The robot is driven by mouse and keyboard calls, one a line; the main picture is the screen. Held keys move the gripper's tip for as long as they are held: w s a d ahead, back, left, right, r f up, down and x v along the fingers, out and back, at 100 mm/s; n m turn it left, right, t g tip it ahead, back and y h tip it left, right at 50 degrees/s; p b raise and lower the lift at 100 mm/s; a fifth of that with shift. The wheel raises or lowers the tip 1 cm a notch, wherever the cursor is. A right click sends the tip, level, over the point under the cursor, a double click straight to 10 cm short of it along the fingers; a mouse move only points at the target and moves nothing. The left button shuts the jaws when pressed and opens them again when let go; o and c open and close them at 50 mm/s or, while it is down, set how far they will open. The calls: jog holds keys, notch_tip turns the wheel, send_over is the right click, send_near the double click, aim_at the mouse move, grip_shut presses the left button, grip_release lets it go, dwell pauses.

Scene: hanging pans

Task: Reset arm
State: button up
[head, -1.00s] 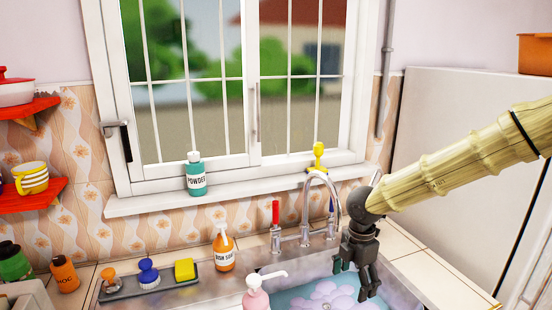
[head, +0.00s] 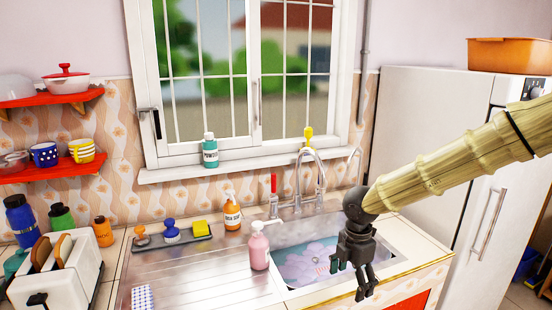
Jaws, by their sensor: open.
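My gripper (head: 350,278) hangs at the end of my arm on the right side of the head view, pointing down. Its fingers are apart and nothing shows between them. In the picture it overlaps the right part of the sink (head: 378,271), which holds water with foam. I cannot tell its exact height above the sink. My arm reaches in from the right edge.
A faucet (head: 321,170) stands behind the sink. A pink pump bottle (head: 259,250) and an orange dish soap bottle (head: 232,215) stand to its left. A toaster (head: 60,275) is at the lower left. A white fridge (head: 420,130) stands behind my arm.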

jog(key=s+d+f+n+t+h, duration=0.1)
jog(key=s+d+f+n, duration=0.25)
jog(key=f+n, duration=0.5)
jog(key=s+d+f+n+t+h, duration=0.15)
jog(key=s+f+n, duration=0.25)
jog(key=f+n, duration=0.45)
jog(key=s+d+f+n+h, duration=0.2)
jog(key=s+d+f+n, duration=0.15)
jog(key=f+n, duration=0.5)
jog(key=s+a+f+n+g+y, duration=0.1)
jog(key=s+f+n, duration=0.4)
jog(key=s+n, duration=0.6)
jog(key=s+a+f+n+g+y, duration=0.1)
jog(key=s+a+f+n+y, duration=0.2)
jog(key=s+n, duration=0.9)
notch_tip(320, 180, down, 3)
jog(key=shift+s+a, duration=0.6)
jog(key=shift+s, duration=0.45)
